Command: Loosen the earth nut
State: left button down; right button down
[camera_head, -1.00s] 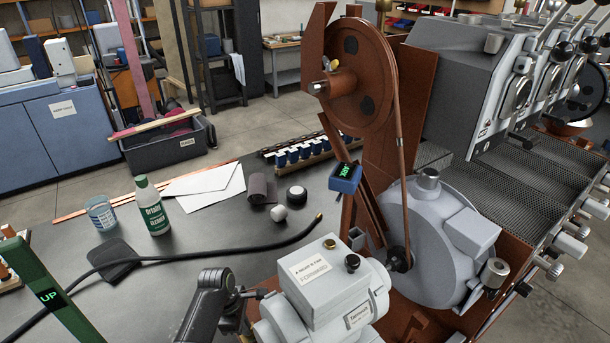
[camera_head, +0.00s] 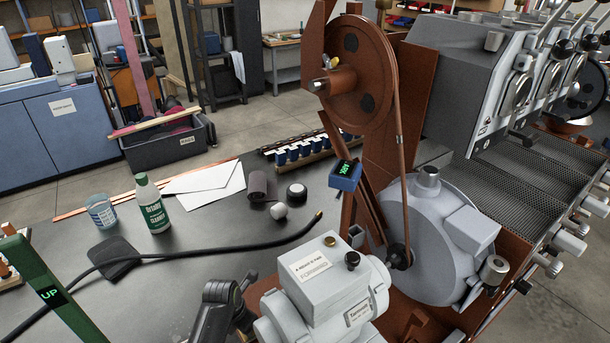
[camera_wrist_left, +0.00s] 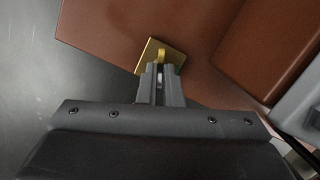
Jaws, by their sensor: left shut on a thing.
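A small brass piece (camera_wrist_left: 163,50), a square plate with a raised tab, is at the edge of a rust-brown base plate (camera_wrist_left: 120,28) in the left wrist view. I take it to be the earth nut. My left gripper (camera_wrist_left: 160,72) is shut on its tab; the fingertips hide part of it. In the head view my left arm reaches down beside the grey motor (camera_head: 335,300), near the brown base. The fingertips and the brass piece cannot be made out there. My right gripper is not in view.
A black cable (camera_head: 200,255) with a brass tip lies across the dark table. A green-and-white bottle (camera_head: 152,205), a glass jar (camera_head: 102,213) and white papers (camera_head: 205,185) stand or lie further left. The brown wheel (camera_head: 358,75) and belt rise behind the motor.

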pick_arm(q)
jog(key=shift+s+d+f+n+y, duration=0.1)
jog(key=shift+n+y, duration=0.05)
jog(key=shift+n, duration=0.5)
jog(key=shift+s+d+f+n+y, duration=0.1)
jog(key=shift+n+y, duration=0.05)
jog(key=shift+n, duration=0.5)
jog(key=c, duration=1.6)
grip_release()
jog(key=shift+c, duration=0.2)
jog(key=shift+w+a, duration=0.1)
jog(key=shift+w, duration=0.1)
jog(key=shift+r, duration=0.1)
jog(key=shift+r, duration=0.15)
notch_tip(320, 180, up, 6)
jog(key=p, duration=0.7)
jog(key=shift+p, duration=0.3)
